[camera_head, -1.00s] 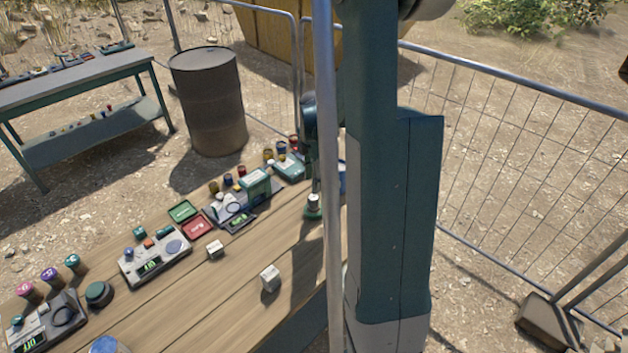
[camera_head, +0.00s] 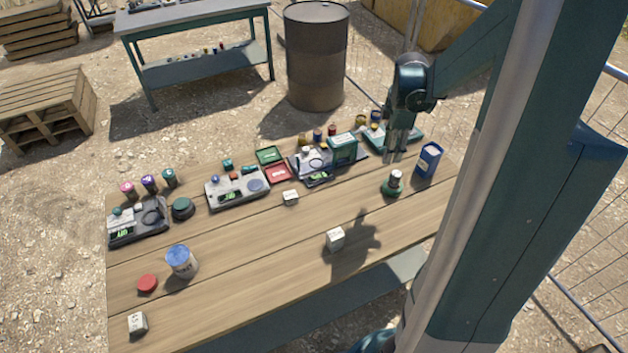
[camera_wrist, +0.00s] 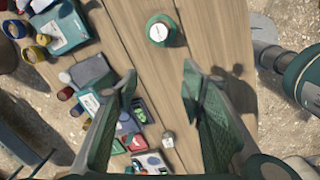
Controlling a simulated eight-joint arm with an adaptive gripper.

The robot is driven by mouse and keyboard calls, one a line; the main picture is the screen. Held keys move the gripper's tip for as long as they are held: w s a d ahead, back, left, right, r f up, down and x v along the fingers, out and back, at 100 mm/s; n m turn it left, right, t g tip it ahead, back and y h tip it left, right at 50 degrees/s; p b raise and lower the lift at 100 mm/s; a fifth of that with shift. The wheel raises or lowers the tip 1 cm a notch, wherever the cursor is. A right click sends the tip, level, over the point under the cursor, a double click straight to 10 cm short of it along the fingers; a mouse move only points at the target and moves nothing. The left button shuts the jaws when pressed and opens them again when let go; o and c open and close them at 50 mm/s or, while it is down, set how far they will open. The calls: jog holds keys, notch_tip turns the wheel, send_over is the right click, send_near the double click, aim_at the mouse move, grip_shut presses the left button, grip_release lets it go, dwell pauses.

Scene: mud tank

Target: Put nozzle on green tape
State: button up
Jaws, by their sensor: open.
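My gripper (camera_head: 396,150) is open and empty above the right part of the wooden table; its two spread fingers also show in the wrist view (camera_wrist: 160,78). A small round green piece with a pale upright cylinder (camera_head: 392,183) stands on the table just below and in front of it. In the wrist view this green piece (camera_wrist: 161,29) lies beyond the fingertips, with a pale round top. I cannot tell whether it is the nozzle, the tape or both. A dark green round piece (camera_head: 182,208) lies at the left of the table. No other nozzle is clearly recognisable.
A blue can (camera_head: 428,160) stands right of the green piece. Devices, a green box (camera_head: 342,148) and a red tray (camera_head: 277,173) line the back edge. The front middle has free room.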

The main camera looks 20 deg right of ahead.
jog(key=a+r+m+t, duration=0.2)
jog(key=a+r+m, duration=0.1)
jog(key=a+r, duration=0.55)
jog(key=s+a+r+m+t, duration=0.2)
jog(key=s+a+m, duration=0.3)
jog(key=a, duration=0.8)
jog(key=s+a+r+m+t, duration=0.2)
jog(key=s+a+r+m, duration=0.3)
jog(key=s+a, duration=0.5)
jog(key=a, duration=0.3)
jog(key=shift+a+r+t, duration=0.15)
jog(key=shift+a+t, duration=0.15)
jog(key=shift+a, duration=0.1)
